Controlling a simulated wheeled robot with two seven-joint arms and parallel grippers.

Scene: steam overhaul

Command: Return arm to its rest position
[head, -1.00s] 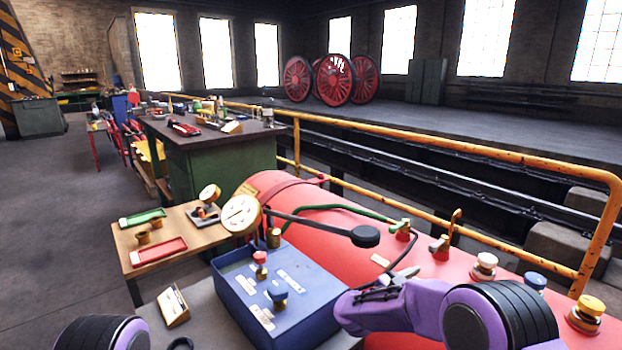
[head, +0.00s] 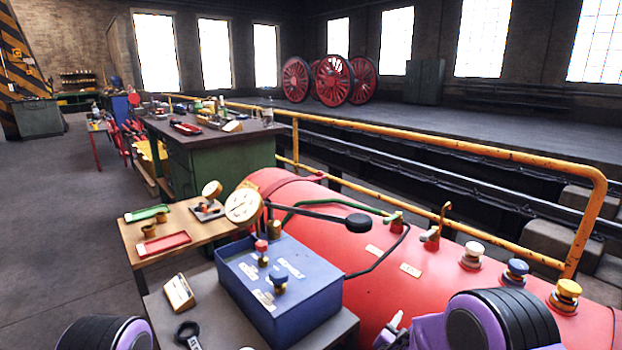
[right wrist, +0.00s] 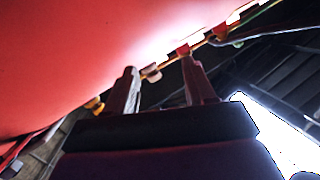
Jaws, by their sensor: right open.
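My right arm, purple with black rings, is at the bottom right of the head view. My right gripper (head: 393,327) is low beside the red tank (head: 330,215), to the right of the blue box (head: 300,305). In the right wrist view my right gripper (right wrist: 162,82) has its two fingers apart with nothing between them. The red tank fills the upper left there. I cannot tell how wide the gap to the tank is. Of my left arm only a purple and black joint shows at the bottom left; its gripper is out of sight.
Valves with a white cap (head: 473,250), a blue cap (head: 516,270) and a yellow cap (head: 567,291) stand on the tank. A yellow railing (head: 450,145) runs behind it. A wooden table (head: 180,243) with red and green trays stands left. Open floor lies far left.

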